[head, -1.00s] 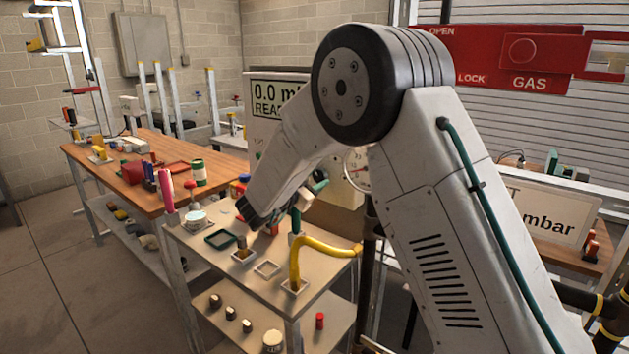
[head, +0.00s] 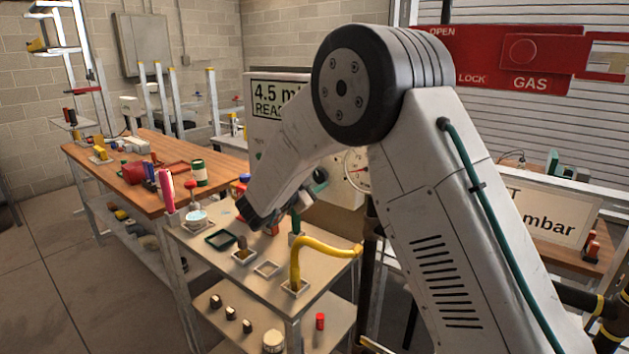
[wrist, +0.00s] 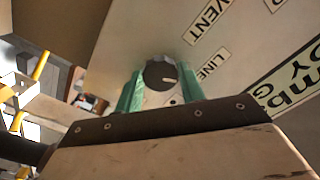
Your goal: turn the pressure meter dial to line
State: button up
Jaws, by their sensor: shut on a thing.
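The pressure meter (head: 262,133) is a pale box with a display reading 4.5 m..., its right part hidden behind my arm. Its dark round dial (wrist: 159,70) has a short white mark pointing to the right in the wrist view. The LINE label (wrist: 208,69) is to the right of the dial, and the VENT label (wrist: 206,18) is farther up. My gripper (wrist: 160,80) is shut on the dial, with one green finger on each side. In the head view the dial (head: 320,176) shows partly beside my gripper.
A round gauge (head: 358,169) with a red needle is right of the dial. Below is a cart (head: 215,265) with a yellow bent hose (head: 325,247), a green tray (head: 221,240) and small parts. A wooden bench (head: 115,165) stands to the left.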

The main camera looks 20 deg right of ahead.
jog(key=o, duration=1)
jog(key=shift+a, duration=0.1)
jog(key=v, duration=0.7)
jog(key=shift+s+a, duration=0.25)
jog(key=shift+s, duration=0.05)
